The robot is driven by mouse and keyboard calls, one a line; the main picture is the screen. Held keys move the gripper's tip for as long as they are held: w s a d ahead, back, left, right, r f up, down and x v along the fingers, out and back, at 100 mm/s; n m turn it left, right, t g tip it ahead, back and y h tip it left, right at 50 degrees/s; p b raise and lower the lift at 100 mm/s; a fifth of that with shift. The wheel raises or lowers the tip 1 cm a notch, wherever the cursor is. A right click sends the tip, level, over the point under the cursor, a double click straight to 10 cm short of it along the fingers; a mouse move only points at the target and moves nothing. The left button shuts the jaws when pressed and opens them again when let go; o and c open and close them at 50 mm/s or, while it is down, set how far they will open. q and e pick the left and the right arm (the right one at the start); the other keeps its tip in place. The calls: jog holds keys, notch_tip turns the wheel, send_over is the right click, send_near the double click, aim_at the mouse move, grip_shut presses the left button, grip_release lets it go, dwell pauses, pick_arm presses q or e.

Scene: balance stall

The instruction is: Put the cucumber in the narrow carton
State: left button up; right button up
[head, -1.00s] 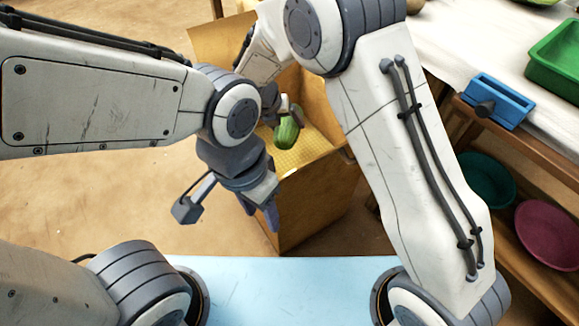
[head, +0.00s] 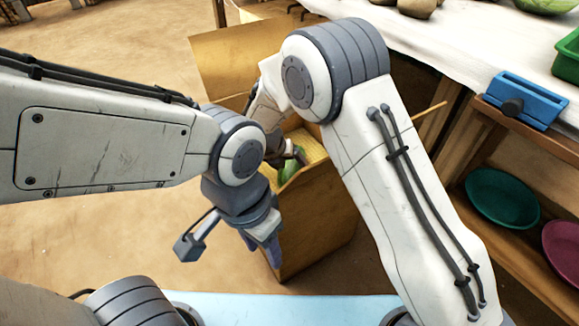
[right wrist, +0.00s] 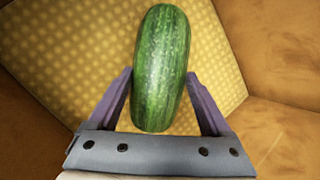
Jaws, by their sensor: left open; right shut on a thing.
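The cucumber (head: 291,166) is green and mostly hidden behind my right arm and the carton wall in the head view. It shows whole in the right wrist view (right wrist: 162,70), between the fingers of my right gripper (right wrist: 158,95). My right gripper, at the carton in the head view (head: 284,150), is shut on the cucumber. The narrow brown carton (head: 318,215) stands open with its flaps spread. Its yellow patterned inside (right wrist: 75,50) lies behind the cucumber. I cannot tell whether the cucumber touches the bottom. My left gripper (head: 262,248) is open and empty, in front of the carton's near left side.
A wooden stall with a white top (head: 465,50) stands at the right. It carries a blue box (head: 518,98) and a green crate (head: 567,60). A green bowl (head: 500,197) and a maroon bowl (head: 563,245) sit on its lower shelf. Floor at the left is clear.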

jog(key=o, duration=1.6)
jog(key=shift+c, duration=0.2)
jog(key=p+v, duration=0.7)
jog(key=v, duration=0.5)
jog(key=shift+s, duration=0.1)
